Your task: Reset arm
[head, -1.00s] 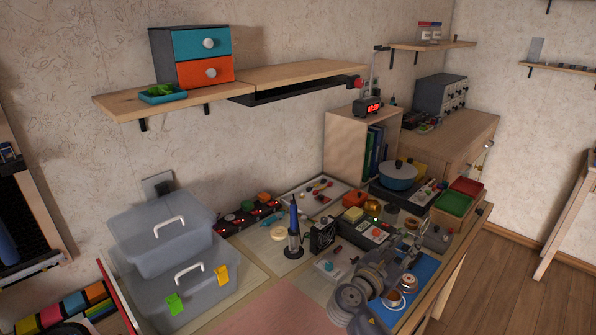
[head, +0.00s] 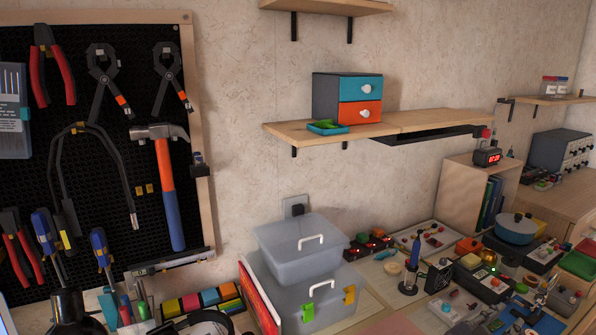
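My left gripper is not in view.
A pegboard (head: 95,150) with pliers and a hammer (head: 168,185) fills the left. Stacked grey bins (head: 300,265) stand at the bench's middle. A shelf (head: 400,128) holds a small drawer unit (head: 347,98). Tools and a blue pot (head: 515,230) crowd the right.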

